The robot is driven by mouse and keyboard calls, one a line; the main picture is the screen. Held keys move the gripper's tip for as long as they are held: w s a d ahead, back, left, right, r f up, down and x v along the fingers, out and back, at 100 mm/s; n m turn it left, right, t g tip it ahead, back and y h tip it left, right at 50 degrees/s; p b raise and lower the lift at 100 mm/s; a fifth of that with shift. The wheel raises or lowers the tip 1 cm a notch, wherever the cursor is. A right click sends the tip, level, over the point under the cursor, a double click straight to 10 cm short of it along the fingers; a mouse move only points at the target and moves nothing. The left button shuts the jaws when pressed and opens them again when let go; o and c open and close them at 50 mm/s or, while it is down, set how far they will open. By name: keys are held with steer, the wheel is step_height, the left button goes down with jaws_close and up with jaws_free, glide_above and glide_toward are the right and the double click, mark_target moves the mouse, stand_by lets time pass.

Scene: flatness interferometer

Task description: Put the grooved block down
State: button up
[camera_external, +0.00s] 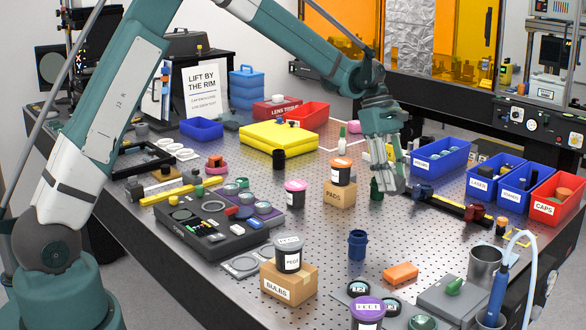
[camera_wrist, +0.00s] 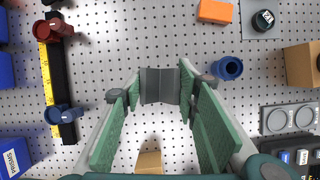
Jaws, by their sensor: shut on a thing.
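The grooved block (camera_wrist: 160,86) is grey with ridges. In the wrist view it sits between the green finger pads of my gripper (camera_wrist: 160,88), at their far ends. My gripper (camera_external: 389,188) is shut on it and points down over the perforated table, in front of the blue bins. In the external view the fingers mostly hide the block. I cannot tell whether its underside touches the table.
A black rail (camera_wrist: 62,90) with red and blue mounts lies left in the wrist view. A blue cylinder (camera_wrist: 228,68) and an orange block (camera_wrist: 215,11) stand to the right. A cardboard box (camera_wrist: 149,161) is below. Bare perforated table (camera_wrist: 120,45) surrounds the block.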

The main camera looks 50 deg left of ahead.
step_height(320, 180, up, 8)
steer(key=s+a+n+t, duration=0.1)
steer(key=a+n, duration=0.2)
steer(key=a, duration=1.3)
steer(key=s+a+n+t+y, duration=0.15)
steer(key=a+n, duration=0.25)
steer(key=a, duration=1.2)
steer(key=s+a+n+t, duration=0.1)
steer(key=a+n, duration=0.2)
steer(key=a, duration=1.3)
step_height(320, 180, down, 11)
steer(key=shift+s+p, duration=0.25)
steer(key=shift+p, duration=0.1)
steer(key=shift+f, duration=3.15)
steer(key=shift+f, duration=0.1)
steer(key=shift+f, duration=1.8)
